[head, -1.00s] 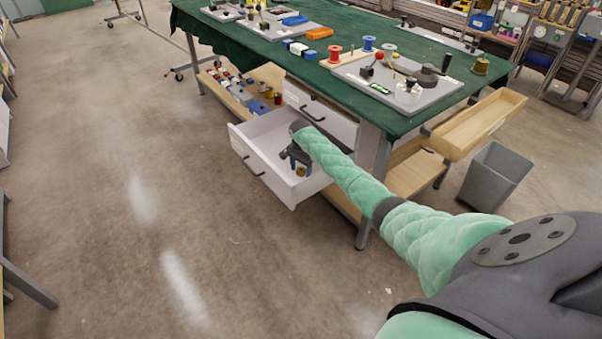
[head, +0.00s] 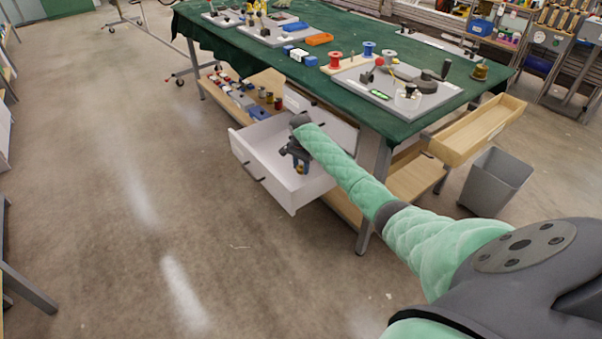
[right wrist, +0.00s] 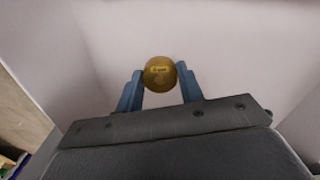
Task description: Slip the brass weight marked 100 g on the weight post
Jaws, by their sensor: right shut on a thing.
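A round brass weight (right wrist: 160,74) sits between the blue fingers of my right gripper (right wrist: 160,90) in the right wrist view. The gripper is shut on it. Small marks on its top are too small to read for sure. In the head view my right gripper (head: 300,163) is inside the open white drawer (head: 262,181), with the brass weight at its fingertips. I cannot tell whether the weight touches the drawer floor. I cannot make out the weight post for certain. My left gripper is not in view.
The drawer hangs under a table with a green cloth (head: 440,122). A grey board (head: 425,100) with dark fittings and spools lie on top. An open wooden tray (head: 480,130) juts out at the right above a grey bin (head: 495,182). The floor at left is clear.

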